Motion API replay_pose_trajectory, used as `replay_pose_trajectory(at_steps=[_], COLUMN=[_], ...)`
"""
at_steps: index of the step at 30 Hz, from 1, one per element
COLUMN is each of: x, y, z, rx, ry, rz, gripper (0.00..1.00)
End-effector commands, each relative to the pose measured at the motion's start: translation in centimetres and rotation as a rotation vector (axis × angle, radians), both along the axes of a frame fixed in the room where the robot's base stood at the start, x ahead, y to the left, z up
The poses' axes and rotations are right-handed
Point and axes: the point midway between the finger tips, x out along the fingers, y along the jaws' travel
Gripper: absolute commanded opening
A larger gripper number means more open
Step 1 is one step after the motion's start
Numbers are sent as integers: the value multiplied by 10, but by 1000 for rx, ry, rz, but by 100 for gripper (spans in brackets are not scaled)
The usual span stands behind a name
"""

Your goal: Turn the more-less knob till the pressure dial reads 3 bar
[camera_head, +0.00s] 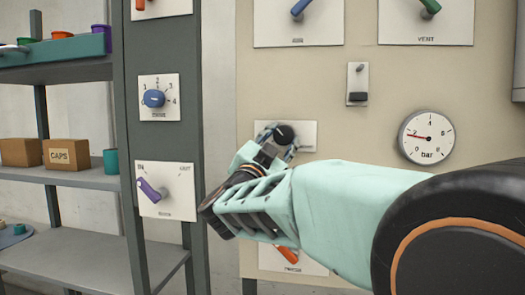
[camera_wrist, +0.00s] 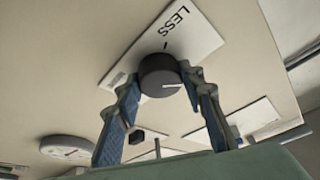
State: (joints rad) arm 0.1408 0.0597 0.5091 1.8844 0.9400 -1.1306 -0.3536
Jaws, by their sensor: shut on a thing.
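The more-less knob (camera_head: 284,134) is round and black, on a white plate on the beige panel. In the wrist view the knob (camera_wrist: 158,76) sits between the two fingers of my gripper (camera_wrist: 160,90), which is shut on it. A white line on the knob points right in that view, and the word LESS shows on the plate above it. My gripper (camera_head: 278,141) reaches the knob from below in the head view. The pressure dial (camera_head: 427,138), marked bar, has a red needle pointing left and slightly up, below the 4; the exact reading is hard to tell.
A small switch plate (camera_head: 357,84) is above and right of the knob. An orange handle (camera_head: 286,254) is below my arm. A grey post with a blue knob (camera_head: 154,98) and a purple lever (camera_head: 150,190) stands left. Shelves hold cardboard boxes (camera_head: 68,153).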

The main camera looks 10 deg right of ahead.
Motion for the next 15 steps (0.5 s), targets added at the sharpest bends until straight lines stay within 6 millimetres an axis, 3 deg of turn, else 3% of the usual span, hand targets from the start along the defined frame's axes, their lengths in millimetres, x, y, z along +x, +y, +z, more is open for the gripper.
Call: replay_pose_trajectory(at_steps=[15], x=[1], y=[1], z=[0], rx=[185], ry=[-58], rz=[1], gripper=[12])
